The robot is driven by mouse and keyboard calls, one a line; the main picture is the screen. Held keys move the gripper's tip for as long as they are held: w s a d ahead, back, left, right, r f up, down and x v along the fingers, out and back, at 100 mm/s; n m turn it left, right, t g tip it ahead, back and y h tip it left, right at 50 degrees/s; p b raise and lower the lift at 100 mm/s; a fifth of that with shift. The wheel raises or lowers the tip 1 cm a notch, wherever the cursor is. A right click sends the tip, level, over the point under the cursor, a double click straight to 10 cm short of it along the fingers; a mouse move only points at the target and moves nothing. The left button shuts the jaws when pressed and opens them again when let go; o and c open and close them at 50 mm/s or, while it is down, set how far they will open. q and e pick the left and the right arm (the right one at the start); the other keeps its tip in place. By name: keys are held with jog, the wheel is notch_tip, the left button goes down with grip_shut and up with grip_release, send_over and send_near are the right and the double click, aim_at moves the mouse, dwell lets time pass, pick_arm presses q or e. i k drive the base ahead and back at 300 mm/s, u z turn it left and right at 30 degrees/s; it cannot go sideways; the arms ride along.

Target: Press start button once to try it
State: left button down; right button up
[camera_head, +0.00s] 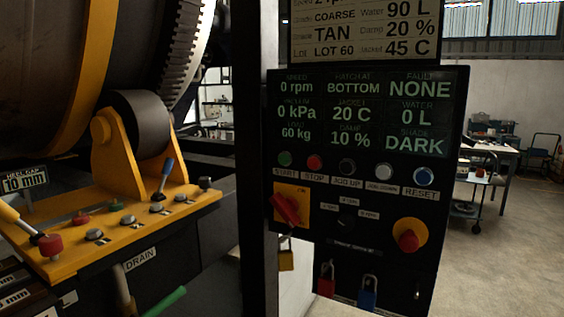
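The start button (285,158) is a small green round button at the left end of a button row on the black control panel (455,100). The label START (286,172) is just below it. A red stop button (315,162) sits right beside it. The panel's display (365,110) reads speed 0 rpm, hatch at BOTTOM, fault NONE, vacuum 0 kPa, jacket 20 C, water 0 L, load 60 kg, damp 10 %, shade DARK. Neither gripper is in view.
Below the row are a red rotary switch (286,208) on a yellow plate, a small black selector (347,219) and a red emergency button (409,240). Padlocks (367,291) hang at the panel's bottom. A yellow bench with levers (120,230) stands left. Open floor (500,270) lies right.

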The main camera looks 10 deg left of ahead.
aim_at(283, 160)
jog(key=u, duration=0.05)
jog(key=k, duration=0.65)
jog(key=z, duration=0.8)
jog(key=i, duration=1.55)
jog(key=u, duration=0.8)
